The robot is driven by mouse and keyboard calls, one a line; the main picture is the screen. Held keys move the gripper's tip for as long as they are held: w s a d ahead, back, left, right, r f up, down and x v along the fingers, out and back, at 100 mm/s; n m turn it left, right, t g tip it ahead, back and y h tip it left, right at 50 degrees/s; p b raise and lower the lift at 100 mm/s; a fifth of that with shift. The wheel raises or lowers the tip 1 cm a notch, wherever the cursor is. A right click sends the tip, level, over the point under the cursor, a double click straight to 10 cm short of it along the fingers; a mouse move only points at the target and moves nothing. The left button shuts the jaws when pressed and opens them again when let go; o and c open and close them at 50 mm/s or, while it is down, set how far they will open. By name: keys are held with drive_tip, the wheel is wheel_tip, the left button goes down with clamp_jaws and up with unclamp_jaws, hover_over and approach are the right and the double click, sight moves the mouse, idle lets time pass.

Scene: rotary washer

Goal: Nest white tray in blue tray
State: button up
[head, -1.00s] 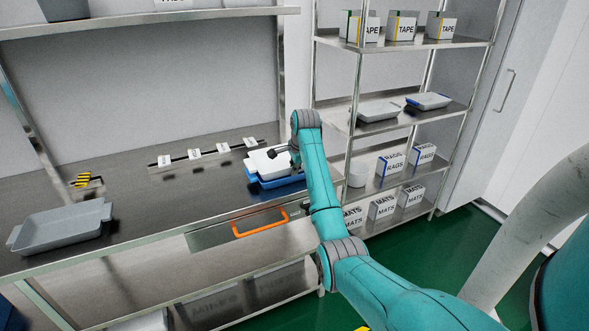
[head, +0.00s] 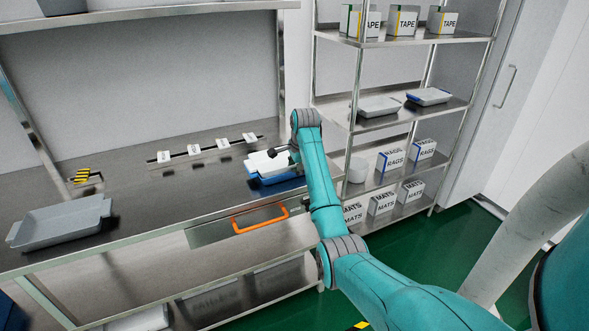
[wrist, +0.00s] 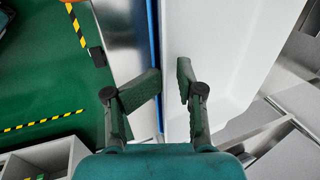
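The white tray (head: 262,162) is at the right end of the steel bench, over the blue tray (head: 277,181). It sits slightly off the blue tray, towards the back left, and I cannot tell whether its base rests inside. My gripper (head: 284,152) is at its right side, partly hidden by my arm. A thin strip of the blue tray (wrist: 156,50) shows beside that wall.
A grey tray (head: 62,222) stands at the bench's left end. Labelled markers (head: 194,150) line the back. An orange drawer handle (head: 260,219) juts from the front. A shelf rack (head: 410,112) with trays and boxes stands right. The middle of the bench is clear.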

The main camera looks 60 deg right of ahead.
drive_tip(key=v, duration=0.7)
drive_tip(key=shift+r, duration=0.25)
drive_tip(key=shift+s, duration=0.1)
